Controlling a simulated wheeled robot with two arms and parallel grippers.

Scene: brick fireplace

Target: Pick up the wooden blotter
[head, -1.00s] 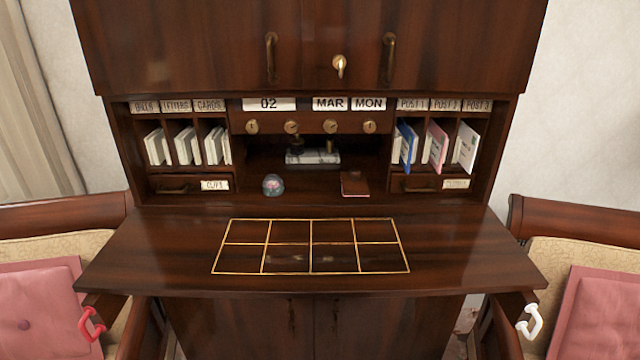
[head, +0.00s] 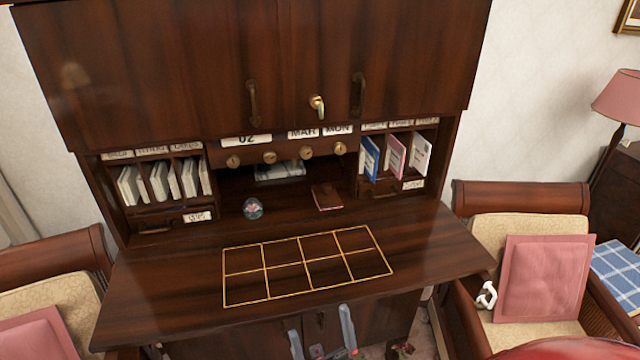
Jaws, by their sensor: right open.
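I cannot pick out a wooden blotter for certain. A small flat reddish-brown, book-like piece (head: 327,197) lies at the back of the desk, right of centre. A glass dome paperweight (head: 253,209) stands to its left. A pale marble stand (head: 280,171) sits deeper in the central recess, partly hidden by the row of knobs. My right gripper (head: 319,322) is at the bottom of the head view, near the desk's front edge. Its two fingers are apart with nothing between them. My left gripper is not in view.
The desktop (head: 180,278) bears a gold-lined grid (head: 307,262) and is otherwise clear in front. Letter slots stand at both sides of the recess. A chair with a pink cushion (head: 543,278) is at the right, another at the left. A white handle (head: 487,296) juts out at right.

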